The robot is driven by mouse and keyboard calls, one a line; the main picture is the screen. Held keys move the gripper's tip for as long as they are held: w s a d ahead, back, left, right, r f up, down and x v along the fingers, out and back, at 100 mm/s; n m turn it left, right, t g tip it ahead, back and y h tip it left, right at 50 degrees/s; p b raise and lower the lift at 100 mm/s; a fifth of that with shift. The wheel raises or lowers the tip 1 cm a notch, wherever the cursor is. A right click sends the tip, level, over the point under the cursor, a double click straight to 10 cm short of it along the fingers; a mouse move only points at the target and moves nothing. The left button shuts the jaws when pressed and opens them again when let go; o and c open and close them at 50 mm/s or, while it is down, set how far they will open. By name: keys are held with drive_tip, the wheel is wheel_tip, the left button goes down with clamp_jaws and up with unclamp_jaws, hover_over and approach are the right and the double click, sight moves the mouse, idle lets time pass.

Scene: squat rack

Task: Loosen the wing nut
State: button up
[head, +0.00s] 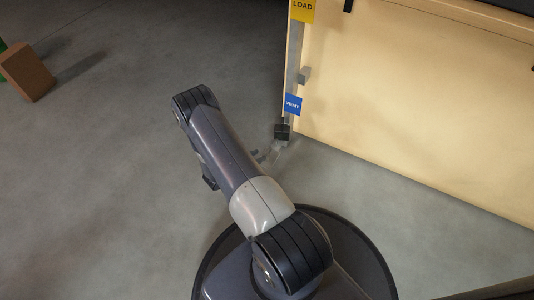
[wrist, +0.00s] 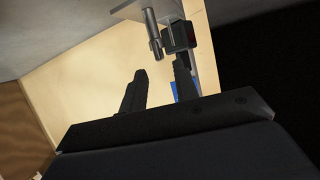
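No wing nut shows clearly in either view. In the wrist view my gripper (wrist: 160,66) has its two dark fingers spread apart, with nothing between them. In the head view a black block (head: 282,131) sits at the foot of an upright metal strip (head: 292,62). My gripper cannot be made out clearly there.
A large tan panel (head: 410,100) stands at the right, with a yellow LOAD sign (head: 302,10) and a blue VENT sign (head: 293,104) at its left edge. A brown box (head: 27,72) lies far left. The floor between is clear.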

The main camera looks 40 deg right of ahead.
sight(267, 151)
drive_tip(key=b+x, duration=0.2)
drive_tip(key=x, duration=0.4)
drive_tip(key=shift+d+f, duration=0.1)
drive_tip(key=shift+d, duration=0.05)
clamp_jaws()
